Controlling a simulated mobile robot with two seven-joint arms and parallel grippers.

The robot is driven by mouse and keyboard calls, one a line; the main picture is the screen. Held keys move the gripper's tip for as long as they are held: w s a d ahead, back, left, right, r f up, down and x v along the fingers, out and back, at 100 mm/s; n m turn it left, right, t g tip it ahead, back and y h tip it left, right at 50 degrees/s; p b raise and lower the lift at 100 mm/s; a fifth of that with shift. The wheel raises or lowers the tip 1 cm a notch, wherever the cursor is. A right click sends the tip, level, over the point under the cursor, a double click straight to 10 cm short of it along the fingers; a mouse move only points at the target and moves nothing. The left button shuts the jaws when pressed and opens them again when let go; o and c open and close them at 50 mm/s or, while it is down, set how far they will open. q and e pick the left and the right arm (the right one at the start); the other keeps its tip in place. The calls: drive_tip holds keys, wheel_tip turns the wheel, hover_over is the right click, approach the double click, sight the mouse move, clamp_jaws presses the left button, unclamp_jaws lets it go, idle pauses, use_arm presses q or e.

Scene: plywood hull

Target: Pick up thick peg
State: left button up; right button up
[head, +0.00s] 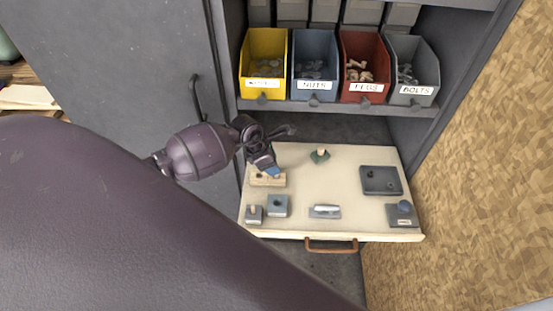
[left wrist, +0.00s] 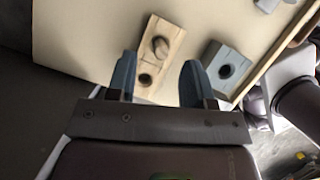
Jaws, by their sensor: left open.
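A wooden block (head: 266,181) lies at the left of the pulled-out board. In the left wrist view the block (left wrist: 168,28) has a round wooden peg (left wrist: 160,46) in one hole; its other hole (left wrist: 145,79) looks empty. I cannot tell for sure that this is the thick peg. My left gripper (head: 272,171) is over the wooden block. My right gripper is not in view.
Labelled bins, including red PEGS (head: 363,87), stand on the shelf behind.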

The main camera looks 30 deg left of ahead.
use_arm(q)
drive_tip(key=shift+x, duration=2.15)
drive_tip(key=shift+s+d, duration=0.1)
drive_tip(key=shift+c, duration=0.3)
clamp_jaws()
drive_tip(key=shift+r, duration=0.1)
